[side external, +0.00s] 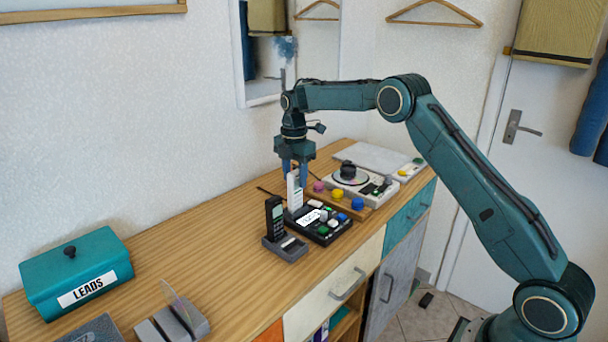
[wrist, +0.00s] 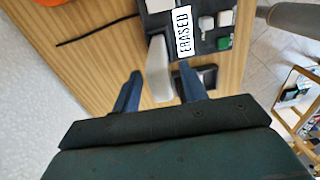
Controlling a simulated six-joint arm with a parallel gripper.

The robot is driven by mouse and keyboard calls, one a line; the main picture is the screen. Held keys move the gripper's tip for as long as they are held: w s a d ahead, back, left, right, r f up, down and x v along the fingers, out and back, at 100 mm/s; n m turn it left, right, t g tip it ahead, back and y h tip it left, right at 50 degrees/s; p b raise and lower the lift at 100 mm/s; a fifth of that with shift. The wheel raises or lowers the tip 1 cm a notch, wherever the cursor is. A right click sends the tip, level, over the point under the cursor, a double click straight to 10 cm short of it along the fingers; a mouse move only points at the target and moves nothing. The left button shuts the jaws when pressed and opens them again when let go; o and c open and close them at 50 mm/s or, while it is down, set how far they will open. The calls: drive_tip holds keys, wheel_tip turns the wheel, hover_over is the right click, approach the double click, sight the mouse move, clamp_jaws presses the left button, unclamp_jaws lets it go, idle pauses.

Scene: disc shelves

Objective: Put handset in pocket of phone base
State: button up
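A white handset (side external: 294,191) stands upright at the left end of the black phone base (side external: 334,237), which has a display and coloured buttons; I cannot tell how deep it sits. My gripper (side external: 294,172) points down over it. In the wrist view, the white handset (wrist: 158,70) is between my two open fingers (wrist: 160,78), with a gap showing on each side. The black base's display reads "ERASED" (wrist: 183,31) there. A black handset (side external: 275,216) stands upright in a small grey base (side external: 286,252) nearer the camera; its foot is hidden in the base.
A turntable-like device (side external: 360,185) and a wooden board with coloured knobs (side external: 338,195) lie behind to the right. A teal LEADS box (side external: 75,272) and a small grey stand (side external: 172,322) are at the left. The tabletop (side external: 200,258) between is clear. The wall is close behind.

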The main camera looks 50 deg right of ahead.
wheel_tip(320, 180, up, 12)
drive_tip(key=shift+r, duration=0.15)
idle(0.8)
idle(0.5)
drive_tip(key=s+a+r+m+t, duration=0.1)
drive_tip(key=s+a+r+m, duration=0.25)
drive_tip(key=s, duration=0.35)
drive_tip(key=s+a+r+m+t, duration=0.1)
drive_tip(key=s+a+r+m, duration=0.2)
drive_tip(key=s, duration=0.4)
drive_tip(key=s+a+r+m+t, duration=0.1)
drive_tip(key=s+r+m, duration=0.2)
drive_tip(key=s+r, duration=0.3)
drive_tip(key=s+a+f+m+t, duration=0.1)
drive_tip(key=s+f+m, duration=0.3)
drive_tip(key=s, duration=0.7)
drive_tip(key=s+a+f+m+t, duration=0.1)
drive_tip(key=s+f+m, duration=0.3)
drive_tip(key=s, duration=0.7)
wheel_tip(320, 180, down, 3)
drive_tip(key=shift+a+r+t, duration=0.15)
drive_tip(key=shift+a+t, duration=0.15)
drive_tip(key=shift+a, duration=0.25)
